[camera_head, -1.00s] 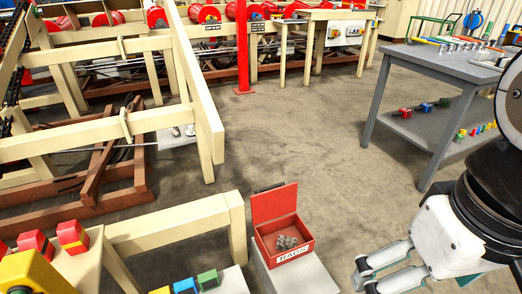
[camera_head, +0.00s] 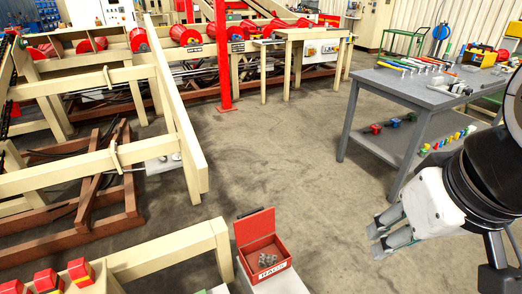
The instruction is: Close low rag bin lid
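The red rag bin (camera_head: 267,262) stands low on a pale grey block near the bottom centre, with a white RAGS label on its front and crumpled grey rags inside. Its lid (camera_head: 255,227) is open, standing up at the back with a dark strip along its top edge. My gripper (camera_head: 380,238) is at the lower right, to the right of the bin and clear of it. Its two grey fingers point left with a gap between them, and nothing shows between them.
A cream frame (camera_head: 170,247) stands just left of the bin. A grey workbench (camera_head: 420,92) with tools and a lower shelf is at the right. A red post (camera_head: 222,60) and rollers are at the back. The concrete floor (camera_head: 280,150) between is clear.

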